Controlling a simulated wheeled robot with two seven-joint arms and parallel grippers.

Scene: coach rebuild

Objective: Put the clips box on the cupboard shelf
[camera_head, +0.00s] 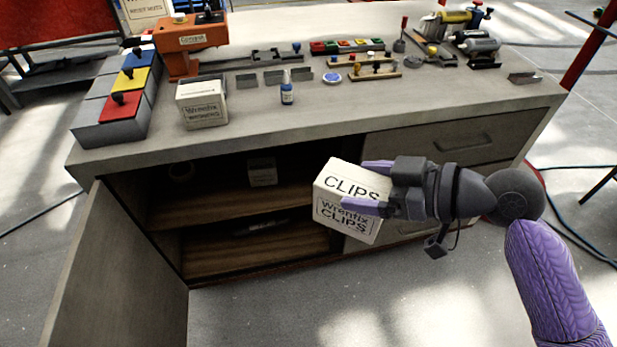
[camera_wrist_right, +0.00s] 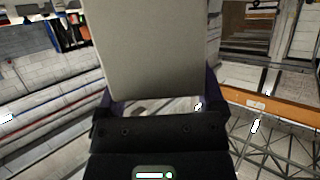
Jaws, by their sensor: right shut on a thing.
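The clips box (camera_head: 343,217) is a white carton printed "Wrenfix CLIPS". My right gripper (camera_head: 372,187) is shut on it and holds it, slightly tilted, in front of the workbench's drawers, just right of the cupboard opening. In the right wrist view the box (camera_wrist_right: 148,50) shows as a plain grey face between the fingers (camera_wrist_right: 155,100). The cupboard is open, with a wooden shelf (camera_head: 225,205) inside and a wooden floor (camera_head: 215,258) below it. A small box (camera_head: 262,172) stands at the back of the shelf. My left gripper is not in view.
The cupboard door (camera_head: 125,275) is swung open at the left. A dark item (camera_head: 260,228) lies on the cupboard floor. The shelf's front is bare.

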